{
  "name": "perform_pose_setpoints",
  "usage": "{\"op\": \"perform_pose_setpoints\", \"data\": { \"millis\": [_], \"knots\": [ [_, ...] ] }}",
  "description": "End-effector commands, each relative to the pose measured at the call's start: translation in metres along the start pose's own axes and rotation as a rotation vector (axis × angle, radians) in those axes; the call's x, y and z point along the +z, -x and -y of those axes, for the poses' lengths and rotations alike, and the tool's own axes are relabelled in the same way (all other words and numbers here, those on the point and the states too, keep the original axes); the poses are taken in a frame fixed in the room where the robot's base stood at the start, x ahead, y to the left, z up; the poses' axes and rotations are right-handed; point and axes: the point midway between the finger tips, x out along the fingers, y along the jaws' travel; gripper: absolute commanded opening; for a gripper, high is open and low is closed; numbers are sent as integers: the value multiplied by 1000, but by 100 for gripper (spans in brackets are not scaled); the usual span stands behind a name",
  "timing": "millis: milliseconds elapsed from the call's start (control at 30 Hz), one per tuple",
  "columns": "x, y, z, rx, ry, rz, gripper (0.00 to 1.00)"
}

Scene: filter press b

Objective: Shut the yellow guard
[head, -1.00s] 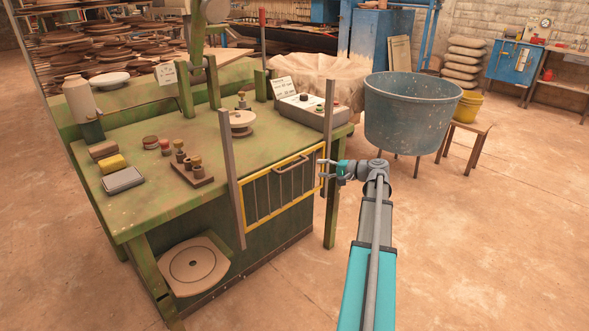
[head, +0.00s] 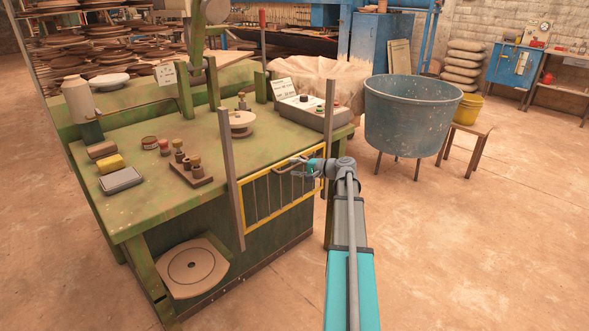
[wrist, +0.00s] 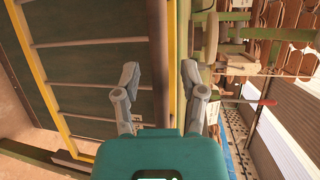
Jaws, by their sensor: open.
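The yellow guard (head: 284,216) is a barred frame at the front of the green bench, between two upright grey posts. Its top rail is about level with the bench top, and the posts rise well above it. My gripper (head: 284,166) is at the top rail, by the grey handle, and partly hides it. In the wrist view the guard's yellow rail (wrist: 42,80) and grey bars fill the left side. There my gripper (wrist: 160,70) has its fingers apart, with a brown bar and a yellow strip running between them. I cannot tell whether they touch.
The green bench (head: 140,205) holds a control box (head: 305,112), a round wheel (head: 241,120), a block of knobbed pieces (head: 192,172) and a grey tray (head: 122,180). A blue tub (head: 410,120) stands to the right. The floor in front is clear.

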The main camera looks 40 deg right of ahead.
Motion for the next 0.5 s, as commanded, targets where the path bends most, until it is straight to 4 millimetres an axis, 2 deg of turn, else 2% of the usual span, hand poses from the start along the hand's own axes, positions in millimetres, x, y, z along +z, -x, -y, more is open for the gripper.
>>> {"op": "perform_pose_setpoints", "data": {
  "millis": [200, 500],
  "knots": [
    [0, 0, 0, 0, 0, 0, 54],
    [0, 0, 0, 0, 0, -1, 0]
  ]
}}
